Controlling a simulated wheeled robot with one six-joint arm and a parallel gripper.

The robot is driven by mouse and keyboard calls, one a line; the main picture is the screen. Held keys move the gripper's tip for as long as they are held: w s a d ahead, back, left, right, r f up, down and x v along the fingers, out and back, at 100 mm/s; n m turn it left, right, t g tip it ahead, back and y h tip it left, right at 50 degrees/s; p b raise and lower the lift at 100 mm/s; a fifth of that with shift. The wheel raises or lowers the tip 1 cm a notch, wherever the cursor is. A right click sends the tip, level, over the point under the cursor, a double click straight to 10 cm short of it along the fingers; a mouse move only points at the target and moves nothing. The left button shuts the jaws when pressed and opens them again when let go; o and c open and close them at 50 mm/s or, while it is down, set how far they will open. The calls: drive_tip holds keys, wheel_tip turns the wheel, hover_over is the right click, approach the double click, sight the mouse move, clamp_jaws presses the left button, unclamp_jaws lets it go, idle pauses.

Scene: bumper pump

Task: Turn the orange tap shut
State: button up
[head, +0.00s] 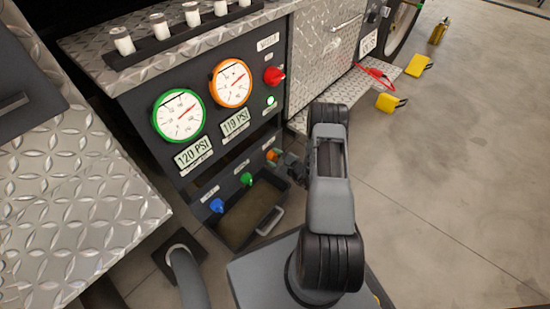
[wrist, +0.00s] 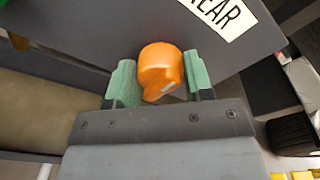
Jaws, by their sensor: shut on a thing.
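The orange tap (head: 271,155) sits at the right end of a row of taps low on the dark pump panel. In the wrist view the orange tap (wrist: 161,68) is a rounded knob with a pointed side, standing between two green finger pads. My gripper (wrist: 160,84) is shut on it, one pad on each side. In the head view my gripper (head: 282,160) is at the tap, mostly hidden behind my arm. A white label ending in "EAR" (wrist: 225,14) is beside the tap in the wrist view.
A green tap (head: 246,179) and a blue tap (head: 216,205) are left of the orange one. A tray with a grey handle (head: 270,221) is below. Gauges (head: 180,115) and a red knob (head: 274,76) are above.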

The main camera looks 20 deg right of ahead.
drive_tip(key=shift+r, duration=0.1)
idle(0.5)
drive_tip(key=o, duration=0.9)
drive_tip(key=p+v, duration=0.3)
drive_tip(key=v, duration=1)
drive_tip(key=shift+s+p, duration=0.35)
drive_tip(key=shift+s, duration=0.05)
drive_tip(key=shift+d, duration=0.1)
